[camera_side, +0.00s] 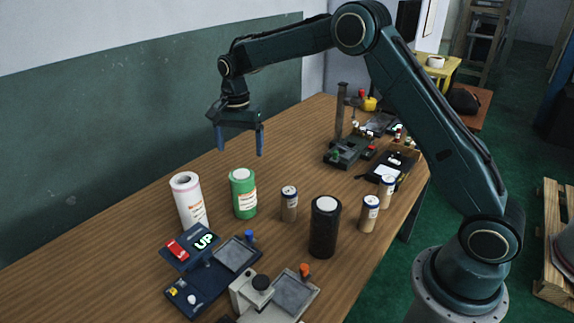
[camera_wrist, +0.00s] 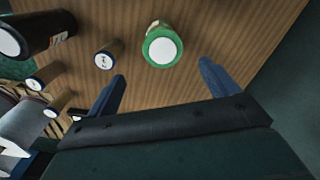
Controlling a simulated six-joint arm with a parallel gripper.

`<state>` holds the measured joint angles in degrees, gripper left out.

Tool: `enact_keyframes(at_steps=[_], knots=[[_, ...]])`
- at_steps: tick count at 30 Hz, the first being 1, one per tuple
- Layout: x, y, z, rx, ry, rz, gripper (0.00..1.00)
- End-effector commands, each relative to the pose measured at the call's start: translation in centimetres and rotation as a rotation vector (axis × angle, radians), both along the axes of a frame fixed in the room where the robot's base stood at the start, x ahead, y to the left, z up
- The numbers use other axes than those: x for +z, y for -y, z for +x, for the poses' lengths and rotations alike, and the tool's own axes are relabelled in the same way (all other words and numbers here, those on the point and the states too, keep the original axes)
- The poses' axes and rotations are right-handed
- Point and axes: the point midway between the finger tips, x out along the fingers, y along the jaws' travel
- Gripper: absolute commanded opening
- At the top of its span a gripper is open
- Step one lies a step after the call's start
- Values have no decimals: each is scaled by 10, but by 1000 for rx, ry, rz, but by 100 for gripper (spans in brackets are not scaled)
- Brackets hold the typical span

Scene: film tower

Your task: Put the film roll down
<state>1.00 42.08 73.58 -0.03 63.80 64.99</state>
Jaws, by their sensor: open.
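Several film rolls stand upright on the wooden table. A white roll (camera_side: 188,202) is at the left, and a green roll (camera_side: 243,197) with a white top and a label stands beside it. A black roll (camera_side: 325,228) stands nearer the front. My gripper (camera_side: 240,152) is open and empty, in the air above the table behind the green roll. In the wrist view my gripper's blue fingers (camera_wrist: 164,85) are spread apart, with the green roll (camera_wrist: 162,45) beyond them and between their lines. The black roll (camera_wrist: 38,34) is at the upper left there. Which roll the task means cannot be told.
Small brown rolls (camera_side: 289,205) stand between and right of the larger ones. Tools and a black case (camera_side: 388,169) lie at the back right. The table's back left is clear.

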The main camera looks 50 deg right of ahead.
Motion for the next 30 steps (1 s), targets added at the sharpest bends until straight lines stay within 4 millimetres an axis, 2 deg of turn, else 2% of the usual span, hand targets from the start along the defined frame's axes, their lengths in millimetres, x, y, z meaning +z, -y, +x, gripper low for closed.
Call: enact_keyframes(at_steps=[8,18,24,30], knots=[[55,-2,-33,130,61,-6,87],[122,-4,-103,352,152,-32,87],[149,-6,-149,480,203,-56,87],[168,-7,-198,609,255,-88,87]])
